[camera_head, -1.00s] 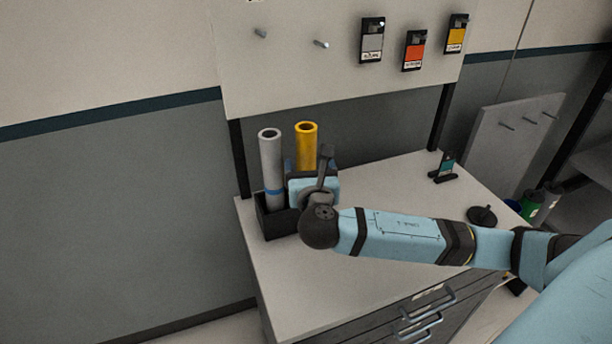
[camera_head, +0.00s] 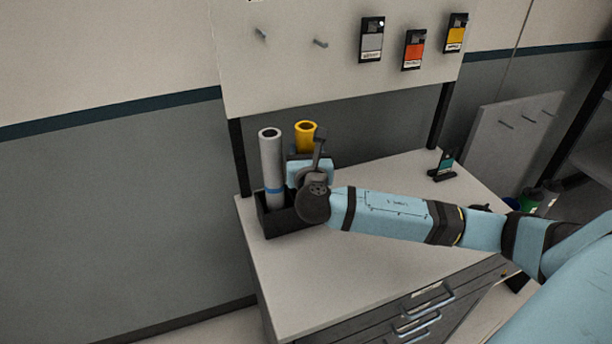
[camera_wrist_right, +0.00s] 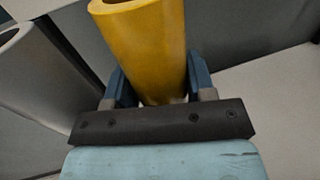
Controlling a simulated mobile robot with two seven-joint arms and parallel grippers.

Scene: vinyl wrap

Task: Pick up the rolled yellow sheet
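The rolled yellow sheet (camera_head: 306,137) stands upright at the back left of the worktop, in the black holder (camera_head: 280,222). My right wrist hides its lower part in the head view. In the right wrist view, the yellow roll (camera_wrist_right: 150,45) stands between the two blue fingers of my right gripper (camera_wrist_right: 158,88), one on each side. The fingers look close to the roll, but I cannot tell whether they press on it. My left gripper is in neither current view.
A grey roll (camera_head: 270,160) with a blue band stands just left of the yellow one in the same holder. A pegboard panel (camera_head: 300,75) with hanging sample cards rises behind. A small dark stand (camera_head: 443,168) is at the right; the worktop's front (camera_head: 320,270) is clear.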

